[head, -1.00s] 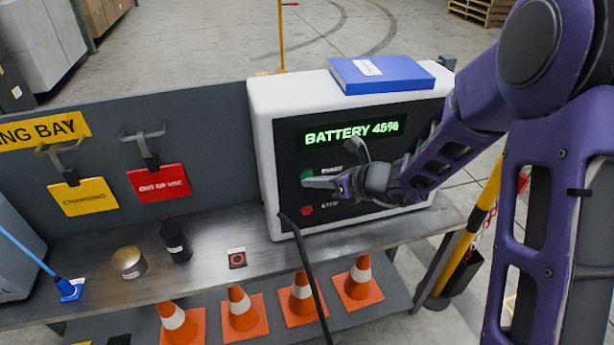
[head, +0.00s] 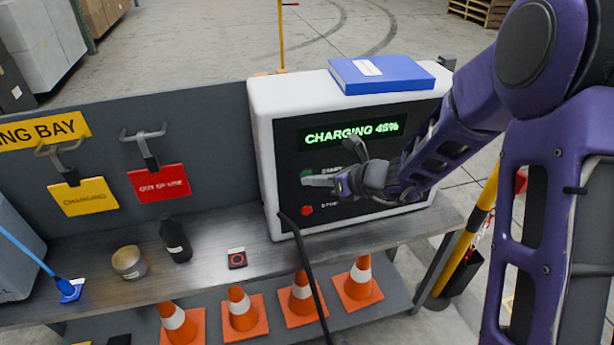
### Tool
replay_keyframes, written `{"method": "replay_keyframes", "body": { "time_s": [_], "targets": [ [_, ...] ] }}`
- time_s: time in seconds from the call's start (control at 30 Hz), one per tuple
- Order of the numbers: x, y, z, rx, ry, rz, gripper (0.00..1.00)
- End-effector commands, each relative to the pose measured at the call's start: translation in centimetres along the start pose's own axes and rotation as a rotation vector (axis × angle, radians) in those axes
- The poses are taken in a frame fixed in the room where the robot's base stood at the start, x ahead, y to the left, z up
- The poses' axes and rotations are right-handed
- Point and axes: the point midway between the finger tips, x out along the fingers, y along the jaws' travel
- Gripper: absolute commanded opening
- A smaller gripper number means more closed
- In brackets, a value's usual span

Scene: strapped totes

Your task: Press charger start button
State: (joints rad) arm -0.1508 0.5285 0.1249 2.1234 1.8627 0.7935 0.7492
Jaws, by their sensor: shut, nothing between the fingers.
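The charger (head: 262,150) is a white box with a black front panel, standing on the bench. Its display (head: 350,133) reads "CHARGING" in green, with a percentage in the forties. The green start button (head: 306,175) is on the left of the panel, partly covered by my gripper. A red button (head: 306,210) is below it and is uncovered. My gripper (head: 304,181) is shut and empty, its tip at the green button. I cannot tell whether the tip still touches the button.
A blue binder (head: 395,75) lies on top of the charger. A black cable (head: 305,255) hangs in front. Yellow (head: 83,196) and red (head: 158,183) tags hang at left.

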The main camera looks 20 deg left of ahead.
Motion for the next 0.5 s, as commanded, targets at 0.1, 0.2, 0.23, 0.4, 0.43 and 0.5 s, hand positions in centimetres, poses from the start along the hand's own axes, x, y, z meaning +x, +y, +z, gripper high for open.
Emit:
{"method": "replay_keyframes", "body": {
  "time_s": [0.1, 0.2, 0.23, 0.4, 0.43, 0.5],
  "targets": [
    [0.01, 0.0, 0.04, 0.0, -0.001, 0.0, 0.0],
    [-0.02, 0.02, 0.03, -0.001, -0.001, 0.0, 0.0],
    [-0.06, 0.03, 0.01, -0.001, -0.001, 0.0, 0.0],
    [-0.52, 0.34, -0.31, -0.001, -0.002, -0.001, 0.0],
    [-0.63, 0.43, -0.42, -0.001, -0.002, -0.001, 0.0],
    [-0.88, 0.63, -0.63, 0.0, -0.001, -0.001, 0.0]
  ]
}}
